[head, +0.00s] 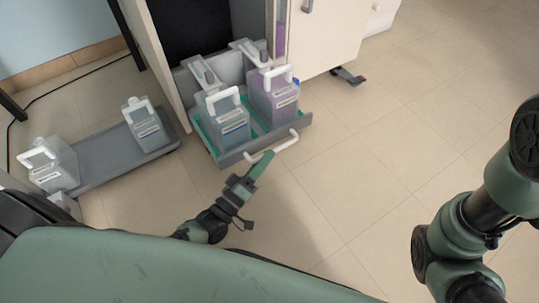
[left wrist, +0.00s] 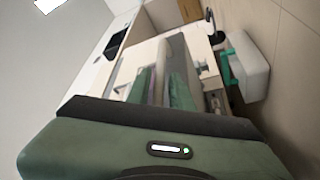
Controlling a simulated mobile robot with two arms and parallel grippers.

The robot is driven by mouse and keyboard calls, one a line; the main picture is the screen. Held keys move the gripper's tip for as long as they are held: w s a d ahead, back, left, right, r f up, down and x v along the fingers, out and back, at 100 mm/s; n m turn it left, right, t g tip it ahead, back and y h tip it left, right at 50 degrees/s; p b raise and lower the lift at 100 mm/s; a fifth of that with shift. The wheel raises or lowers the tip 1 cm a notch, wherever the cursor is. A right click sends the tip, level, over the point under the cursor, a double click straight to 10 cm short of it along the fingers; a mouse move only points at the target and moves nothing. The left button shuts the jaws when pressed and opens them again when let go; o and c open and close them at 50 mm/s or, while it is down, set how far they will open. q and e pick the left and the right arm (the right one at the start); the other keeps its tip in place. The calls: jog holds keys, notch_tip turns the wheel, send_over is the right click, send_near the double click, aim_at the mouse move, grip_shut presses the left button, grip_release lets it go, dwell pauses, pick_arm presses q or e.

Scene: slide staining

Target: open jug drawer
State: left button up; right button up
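The jug drawer (head: 292,129) stands pulled out from the white cabinet in the head view. Its front carries a white bar handle (head: 287,143). Two jugs stand upright in it: a jug with clear or grey contents (head: 228,122) and a purple jug (head: 274,98). My left gripper (head: 267,157) is at the handle, its narrow fingers together across the bar, and looks shut on it. The fingertips partly hide the bar. My right arm comes in at the right edge of the head view; its gripper is out of frame.
A low grey platform (head: 105,160) on the floor at left carries a small jug (head: 147,124) and a larger jug (head: 49,164). A dark cable runs behind it. A dark foot (head: 348,76) sticks out below the cabinet. The tiled floor right of the drawer is clear.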

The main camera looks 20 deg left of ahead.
pick_arm(q)
jog(key=shift+b+x, duration=0.3)
jog(key=shift+x, duration=0.8)
jog(key=shift+c, duration=0.3)
grip_shut()
dwell(0.4)
